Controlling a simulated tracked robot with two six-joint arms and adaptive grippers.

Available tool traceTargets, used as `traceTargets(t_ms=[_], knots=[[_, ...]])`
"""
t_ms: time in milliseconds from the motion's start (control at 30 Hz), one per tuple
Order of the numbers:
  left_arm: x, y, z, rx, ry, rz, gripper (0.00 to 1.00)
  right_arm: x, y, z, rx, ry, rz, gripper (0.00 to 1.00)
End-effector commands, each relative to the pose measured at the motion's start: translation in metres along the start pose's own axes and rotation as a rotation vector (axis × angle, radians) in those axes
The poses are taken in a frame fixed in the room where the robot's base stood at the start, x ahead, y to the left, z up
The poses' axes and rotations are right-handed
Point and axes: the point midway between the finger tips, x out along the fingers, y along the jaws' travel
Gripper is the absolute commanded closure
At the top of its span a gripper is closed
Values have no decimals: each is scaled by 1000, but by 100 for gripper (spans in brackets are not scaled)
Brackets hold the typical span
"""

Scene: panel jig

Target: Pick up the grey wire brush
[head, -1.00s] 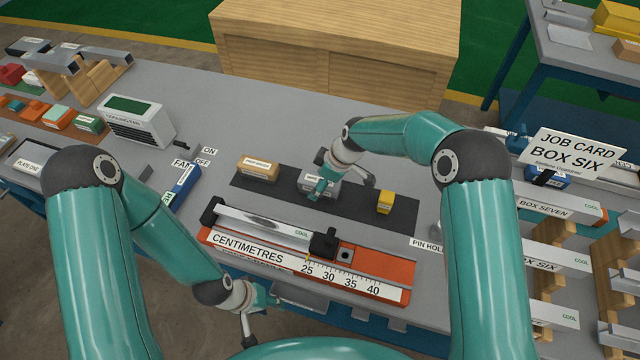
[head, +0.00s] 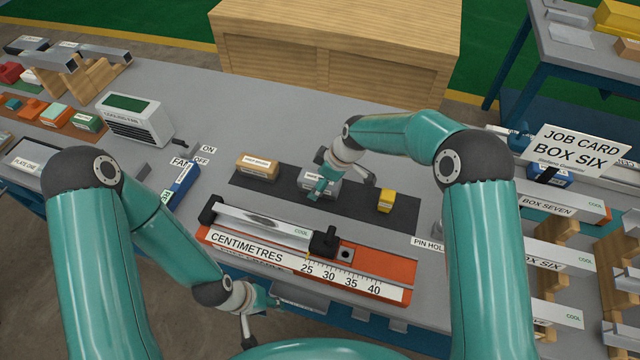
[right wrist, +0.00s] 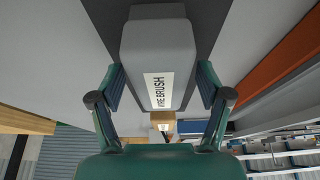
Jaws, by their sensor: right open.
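The grey wire brush (head: 327,187) lies on the dark mat (head: 400,212), partly hidden by my right gripper (head: 343,188) in the head view. In the right wrist view it is a grey block (right wrist: 158,45) with a white "WIRE BRUSH" label. My right gripper is open, with one finger on each side of the brush. Gaps show between the fingers and the brush's sides. My left gripper (head: 262,315) looks open and empty, low at the bench's front edge, away from the brush.
On the mat, a tan labelled block (head: 257,167) lies left of the brush and a yellow block (head: 385,201) lies right. The orange centimetre scale (head: 350,270) with a clamped bar is in front. A cooling fan (head: 136,122) stands at the left. The bench behind the mat is clear.

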Motion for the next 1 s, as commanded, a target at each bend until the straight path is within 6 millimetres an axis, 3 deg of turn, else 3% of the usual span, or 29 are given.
traceTargets(t_ms=[300, 700, 1000], knots=[[0, 0, 0, 0, 0, 0, 60, 0, 0, 0, 0, 0, 0, 23], [0, 0, 0, 0, 0, 0, 60, 0, 0, 0, 1, 0, 1, 90], [-1, 0, 0, 0, 0, 0, 60, -1, 0, 0, 1, 1, 2, 91]])
